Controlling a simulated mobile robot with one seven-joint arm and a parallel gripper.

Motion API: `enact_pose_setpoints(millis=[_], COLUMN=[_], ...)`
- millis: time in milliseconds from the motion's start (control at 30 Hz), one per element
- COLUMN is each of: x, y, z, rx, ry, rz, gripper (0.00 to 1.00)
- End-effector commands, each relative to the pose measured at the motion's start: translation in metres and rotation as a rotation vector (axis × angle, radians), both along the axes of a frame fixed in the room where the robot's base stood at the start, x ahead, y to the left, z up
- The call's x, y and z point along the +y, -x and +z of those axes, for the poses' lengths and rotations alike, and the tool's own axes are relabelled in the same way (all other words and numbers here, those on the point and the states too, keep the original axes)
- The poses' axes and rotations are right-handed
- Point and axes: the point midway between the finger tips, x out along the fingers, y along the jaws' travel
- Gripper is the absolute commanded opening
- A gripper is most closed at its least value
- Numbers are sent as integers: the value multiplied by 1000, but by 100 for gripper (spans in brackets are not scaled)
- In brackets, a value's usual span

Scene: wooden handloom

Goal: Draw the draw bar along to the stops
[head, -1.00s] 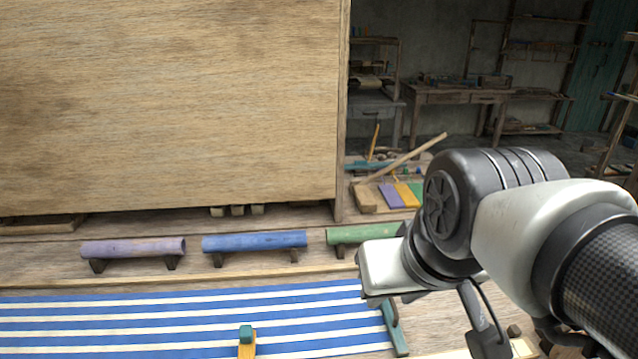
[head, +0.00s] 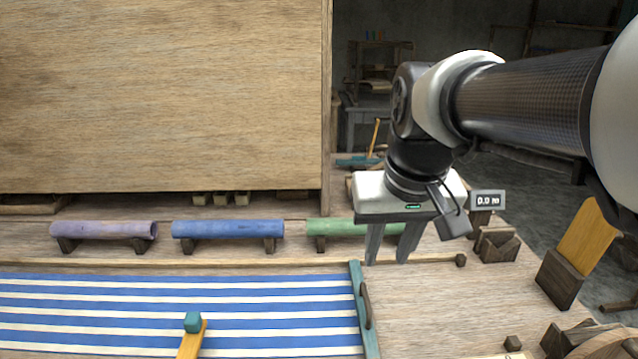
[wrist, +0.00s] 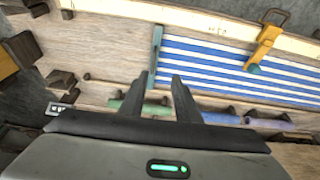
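The draw bar is a teal bar (head: 366,310) with a dark handle (head: 367,304), lying along the right end of the blue and white striped cloth (head: 270,310). It also shows in the wrist view (wrist: 155,55). Two small dark blocks, which look like the stops, sit to its right, one at the back (head: 461,260) and one at the front (head: 513,343). My gripper (head: 388,260) points down with its fingers apart and nothing between them. It is beyond the bar's far end, near the green roller, and apart from the handle. The fingers also show in the wrist view (wrist: 163,80).
Purple (head: 104,230), blue (head: 228,229) and green (head: 325,227) rollers stand behind the cloth. A teal-topped orange piece (head: 192,330) rises at the front. Wooden holders (head: 497,246) and a small display (head: 487,200) are at the right. Bare board lies between bar and blocks.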

Motion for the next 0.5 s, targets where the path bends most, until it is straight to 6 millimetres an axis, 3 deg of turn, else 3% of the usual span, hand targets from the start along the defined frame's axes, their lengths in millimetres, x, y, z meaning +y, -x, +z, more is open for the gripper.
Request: enact_pose_setpoints(millis=[133,300,500], x=[-3,-28,-50], y=[-57,-114,-148], z=[-10,-38,-64], rx=[111,243,320], ry=[-32,-101,-173], rz=[6,8,12], gripper=[29,29,29])
